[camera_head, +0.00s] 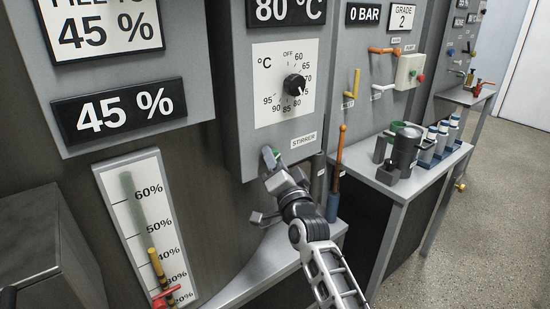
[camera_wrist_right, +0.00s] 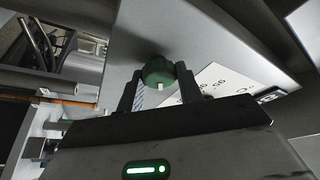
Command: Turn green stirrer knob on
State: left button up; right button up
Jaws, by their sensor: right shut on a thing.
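The green stirrer knob (camera_head: 269,155) is on the lower front of the grey control panel, left of the STIRRER label (camera_head: 304,140). In the right wrist view the knob (camera_wrist_right: 158,71) is round and dark green with a white mark, and sits between the two fingertips. My right gripper (camera_head: 272,163) is shut on the knob; it also shows in the right wrist view (camera_wrist_right: 158,82). In the head view the fingers hide part of the knob. My left gripper is not clearly seen in either view.
Above the knob is a black temperature dial (camera_head: 294,85) on a white scale. A level gauge (camera_head: 147,225) with a yellow handle stands at the left. A grey side table (camera_head: 400,186) holds a dark pot (camera_head: 405,150) and several bottles. Open floor lies at the right.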

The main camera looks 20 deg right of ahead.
dwell(0.3)
jog(key=o, duration=1)
jog(key=b+v, duration=0.2)
jog(key=v, duration=1.4)
jog(key=s+a+f+n+g, duration=0.1)
jog(key=s+f+n+g, duration=0.2)
jog(key=s+f, duration=0.3)
jog(key=s+a+f+n+g+y, duration=0.1)
jog(key=s+f+n+g, duration=0.3)
jog(key=f, duration=0.6)
jog(key=s+a+f+n+g+y, duration=0.1)
jog(key=s+a+f+n+g, duration=0.1)
jog(key=s+f+n, duration=0.3)
jog(key=shift+s+f+n+g, duration=0.15)
jog(key=shift+s+f+g, duration=0.25)
jog(key=shift+s+f, duration=0.4)
jog(key=shift+s+f+n+g, duration=0.15)
jog(key=shift+s+f+g, duration=0.35)
jog(key=shift+f, duration=0.55)
